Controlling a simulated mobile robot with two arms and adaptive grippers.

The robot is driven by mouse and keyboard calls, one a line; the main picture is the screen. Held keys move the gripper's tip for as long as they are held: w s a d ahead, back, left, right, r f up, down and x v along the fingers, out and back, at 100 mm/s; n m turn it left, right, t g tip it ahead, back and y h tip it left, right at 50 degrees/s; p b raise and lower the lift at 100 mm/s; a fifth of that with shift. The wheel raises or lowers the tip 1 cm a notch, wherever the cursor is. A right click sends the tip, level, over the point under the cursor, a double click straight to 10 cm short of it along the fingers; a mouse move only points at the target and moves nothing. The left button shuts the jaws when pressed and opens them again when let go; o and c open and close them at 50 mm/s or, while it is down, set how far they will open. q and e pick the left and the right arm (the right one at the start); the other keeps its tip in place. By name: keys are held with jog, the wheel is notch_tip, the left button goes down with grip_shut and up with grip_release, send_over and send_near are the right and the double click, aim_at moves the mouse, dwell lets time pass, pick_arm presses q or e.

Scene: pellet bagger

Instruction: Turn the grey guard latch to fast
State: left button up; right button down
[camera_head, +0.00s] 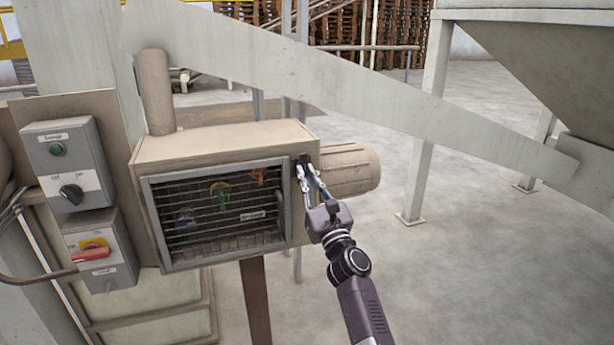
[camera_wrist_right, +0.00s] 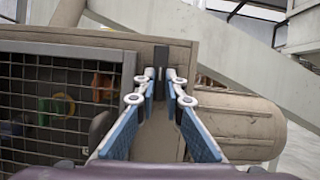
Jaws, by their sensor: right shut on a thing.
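The guard (camera_head: 215,215) is a wire mesh panel in a grey frame on the front of a beige box. It looks closed. The guard latch (camera_wrist_right: 161,56) is a small dark grey piece at the upper right of the guard, upright in the right wrist view. In the head view it is mostly hidden behind the fingers. My right gripper (camera_head: 306,172) reaches it from the front right. In the right wrist view the fingertips (camera_wrist_right: 161,76) are close together on the latch's lower part, shut on it. My left gripper is not in view.
Left of the box are a grey control box with a black knob (camera_head: 71,194) and one with a red switch handle (camera_head: 91,255). A beige motor cylinder (camera_head: 350,170) sticks out right of the box. A sloping beam (camera_head: 330,85) passes behind.

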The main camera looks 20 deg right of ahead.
jog(key=shift+n+g+y+p, duration=0.55)
jog(key=shift+n+g+y, duration=0.5)
jog(key=shift+n, duration=2.5)
jog(key=shift+n+g+y+p, duration=0.5)
jog(key=shift+n+g+y, duration=0.5)
jog(key=shift+n, duration=2.6)
jog(key=shift+n+g+y+p, duration=0.55)
jog(key=shift+n+g+y, duration=0.5)
jog(key=shift+n, duration=2.5)
jog(key=c, duration=2)
grip_release()
jog(key=shift+d, duration=0.1)
jog(key=v, duration=1.2)
